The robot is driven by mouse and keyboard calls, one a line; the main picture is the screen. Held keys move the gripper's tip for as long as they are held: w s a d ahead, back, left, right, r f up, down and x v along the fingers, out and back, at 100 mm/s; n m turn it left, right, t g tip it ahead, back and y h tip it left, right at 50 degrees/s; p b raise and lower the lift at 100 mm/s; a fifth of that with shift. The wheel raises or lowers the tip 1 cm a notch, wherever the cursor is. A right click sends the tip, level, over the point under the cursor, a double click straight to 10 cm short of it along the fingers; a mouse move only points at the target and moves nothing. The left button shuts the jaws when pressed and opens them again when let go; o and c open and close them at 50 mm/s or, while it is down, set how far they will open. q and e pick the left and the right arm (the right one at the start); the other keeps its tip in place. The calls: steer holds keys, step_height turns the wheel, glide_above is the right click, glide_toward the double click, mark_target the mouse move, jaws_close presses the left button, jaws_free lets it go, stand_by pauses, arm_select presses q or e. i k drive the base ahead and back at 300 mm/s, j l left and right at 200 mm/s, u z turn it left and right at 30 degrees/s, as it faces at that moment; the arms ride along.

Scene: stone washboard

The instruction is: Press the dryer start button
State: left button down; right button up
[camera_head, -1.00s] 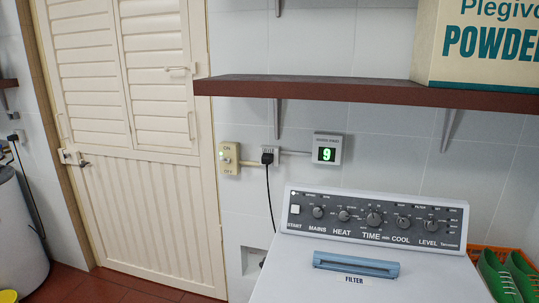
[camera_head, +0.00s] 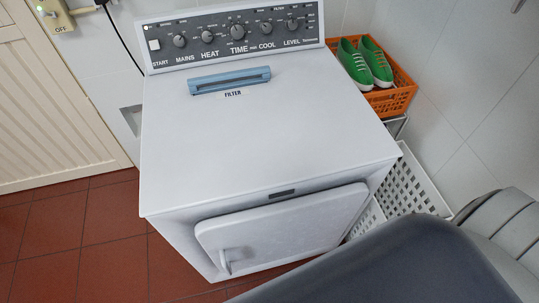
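The white dryer (camera_head: 265,130) stands in the middle of the view, its front door (camera_head: 285,228) shut. Its dark control panel (camera_head: 235,38) runs along the back of the top. The start button (camera_head: 154,45) is a small white square at the panel's left end, above the word START. Several knobs sit in a row to its right. A blue filter handle (camera_head: 229,80) lies on the top below the panel. Neither of my grippers is in view, and nothing touches the button.
An orange crate (camera_head: 392,102) with green shoes (camera_head: 365,63) stands right of the dryer, above a white perforated basket (camera_head: 412,185). A yellow switch box (camera_head: 55,14) is on the wall at upper left, beside a cream door (camera_head: 50,110). Red floor tiles (camera_head: 85,240) are clear at left.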

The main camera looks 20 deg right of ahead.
mark_target(154, 45)
steer(key=k+j+z, duration=0.15)
steer(key=j+z, duration=0.25)
steer(key=k+j+z, duration=0.15)
steer(key=j+z, duration=0.2)
steer(key=k+j+z, duration=0.2)
steer(key=z, duration=0.2)
steer(key=k+j+z, duration=0.15)
steer(key=k+j, duration=0.25)
steer(key=j, duration=0.15)
steer(key=k+j+z, duration=0.15)
steer(key=k+j, duration=0.3)
steer(key=i+j+z, duration=0.2)
steer(key=i+j, duration=0.2)
steer(key=j, duration=0.25)
steer(key=i+j+z, duration=0.1)
steer(key=j, duration=0.25)
steer(key=i+j, duration=0.25)
steer(key=j+z, duration=0.05)
steer(key=j, duration=0.05)
